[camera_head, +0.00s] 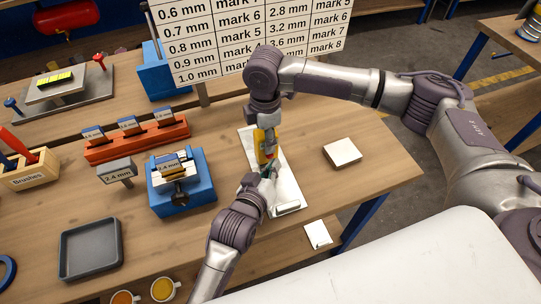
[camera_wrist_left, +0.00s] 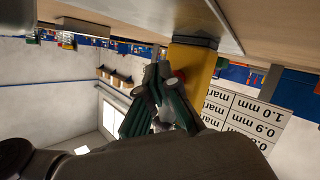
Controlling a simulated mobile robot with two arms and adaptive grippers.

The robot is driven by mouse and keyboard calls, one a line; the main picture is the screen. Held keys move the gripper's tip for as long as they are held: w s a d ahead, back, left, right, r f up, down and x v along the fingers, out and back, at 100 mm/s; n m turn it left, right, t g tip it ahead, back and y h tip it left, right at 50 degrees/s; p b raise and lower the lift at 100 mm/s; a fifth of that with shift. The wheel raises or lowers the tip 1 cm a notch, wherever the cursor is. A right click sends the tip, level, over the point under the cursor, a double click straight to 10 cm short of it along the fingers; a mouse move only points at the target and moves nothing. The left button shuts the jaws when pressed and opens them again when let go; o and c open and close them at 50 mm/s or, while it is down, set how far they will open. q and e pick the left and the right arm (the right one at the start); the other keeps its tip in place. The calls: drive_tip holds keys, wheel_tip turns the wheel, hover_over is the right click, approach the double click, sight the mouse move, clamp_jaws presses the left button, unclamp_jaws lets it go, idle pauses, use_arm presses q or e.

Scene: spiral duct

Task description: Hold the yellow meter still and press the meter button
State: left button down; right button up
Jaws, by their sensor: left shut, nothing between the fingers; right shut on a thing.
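The yellow meter (camera_head: 261,145) is upright over the white sheet on the bench. My right gripper (camera_head: 269,134) comes down from above and is shut on it. My left gripper (camera_head: 268,171) is just below the meter in the head view, shut and empty. In the left wrist view, which is upside down, the yellow meter (camera_wrist_left: 195,70) is right beside the dark green fingers of my left gripper (camera_wrist_left: 163,88). A small red spot, probably the meter button (camera_wrist_left: 179,75), shows at the meter's edge near the fingertips. I cannot tell whether they touch it.
A blue vise (camera_head: 182,190) with a 2.4 mm sign (camera_head: 117,170) stands to the left. The orange block with gauge labels (camera_head: 135,141) is behind it. A grey tray (camera_head: 90,248) lies front left. A white block (camera_head: 342,152) is on the right, with bare bench around it.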

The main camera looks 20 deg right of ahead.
use_arm(q)
drive_tip(key=shift+w, duration=0.65)
idle(0.8)
drive_tip(key=shift+s, duration=1.05)
drive_tip(key=shift+s+d, duration=0.1)
drive_tip(key=shift+s, duration=2.4)
use_arm(e)
drive_tip(key=o, duration=1.4)
